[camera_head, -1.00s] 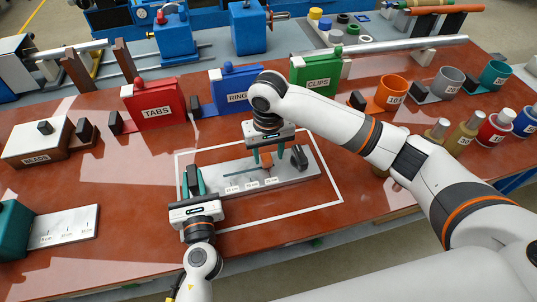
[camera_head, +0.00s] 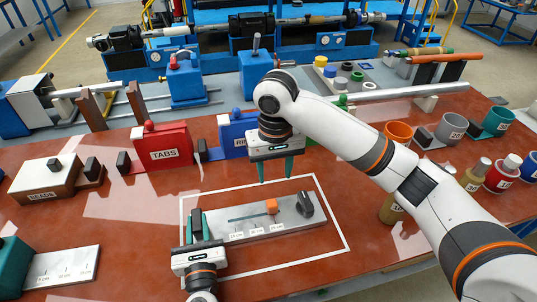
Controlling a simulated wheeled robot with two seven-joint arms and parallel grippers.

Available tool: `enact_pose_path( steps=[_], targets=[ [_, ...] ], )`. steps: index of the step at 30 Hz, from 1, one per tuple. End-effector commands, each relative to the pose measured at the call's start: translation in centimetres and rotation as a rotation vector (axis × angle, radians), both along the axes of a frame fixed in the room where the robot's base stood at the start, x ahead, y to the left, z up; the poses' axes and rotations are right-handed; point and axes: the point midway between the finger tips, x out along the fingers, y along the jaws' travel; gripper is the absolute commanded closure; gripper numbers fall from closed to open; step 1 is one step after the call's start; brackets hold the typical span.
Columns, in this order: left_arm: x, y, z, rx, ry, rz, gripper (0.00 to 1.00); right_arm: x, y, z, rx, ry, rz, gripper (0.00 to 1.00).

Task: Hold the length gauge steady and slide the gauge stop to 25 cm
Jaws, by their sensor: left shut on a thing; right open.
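The length gauge (camera_head: 248,225) is a grey plate lying inside the white outline, with a dark slot and small labels along its front edge. The orange gauge stop (camera_head: 271,206) sits at the slot's right part, roughly behind the rightmost label; the label text is hard to read. A dark upright handle (camera_head: 305,204) stands at the gauge's right end.
Red TABS box (camera_head: 163,150) and blue RINGS box (camera_head: 236,135) stand behind the gauge. Cups, including an orange one (camera_head: 398,133), and several canisters stand at right. A second labelled plate (camera_head: 62,266) lies at left.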

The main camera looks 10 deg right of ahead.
Motion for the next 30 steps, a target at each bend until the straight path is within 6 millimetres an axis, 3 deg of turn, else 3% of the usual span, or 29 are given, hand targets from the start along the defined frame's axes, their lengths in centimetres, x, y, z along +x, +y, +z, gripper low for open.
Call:
enact_pose_path(
  steps=[1, 5, 16, 30],
  targets=[
    [0.0, -0.1, 0.0, -0.001, 0.0, -0.001, 0.72, 0.0, 0.0, 0.0, 0.0, 0.0, 0.0, 0.53],
    [0.0, 0.0, 0.0, -0.001, 0.0, -0.001, 0.51, 0.0, 0.0, 0.0, 0.0, 0.0, 0.0, 0.53],
    [-0.6, 0.0, -0.1, 0.002, 0.001, -0.001, 0.51, 0.0, 0.0, 0.0, 0.0, 0.0, 0.0, 0.53],
    [-9.6, 0.0, -0.1, 0.001, 0.003, -0.002, 0.51, 0.0, 0.0, 0.0, 0.0, 0.0, 0.0, 0.53]
  ],
)
